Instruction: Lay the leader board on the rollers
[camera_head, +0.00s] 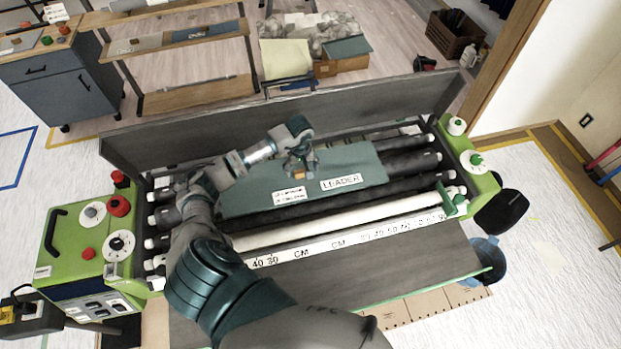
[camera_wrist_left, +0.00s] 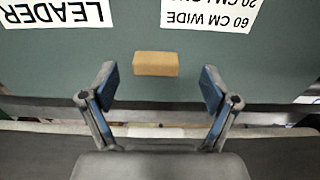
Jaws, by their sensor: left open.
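The leader board (camera_head: 361,172) is a flat grey-green panel with white labels, one reading LEADER. It lies over the dark rollers (camera_head: 411,162) of the green pasting machine. A small tan block (camera_wrist_left: 155,64) sits on the board. My left gripper (camera_head: 299,171) is over the board at this block. In the left wrist view my left gripper (camera_wrist_left: 158,88) is open, its two fingers apart on either side of the block's near edge, not touching it. The board's left part is partly hidden by my arm. My right gripper is not in view.
The machine's green end housings (camera_head: 88,240) carry knobs at left and right. A long grey panel (camera_head: 240,122) stands behind the rollers. A white roller (camera_head: 340,218) and a CM scale (camera_head: 345,240) run along the front. A blue bucket (camera_head: 487,262) stands at right.

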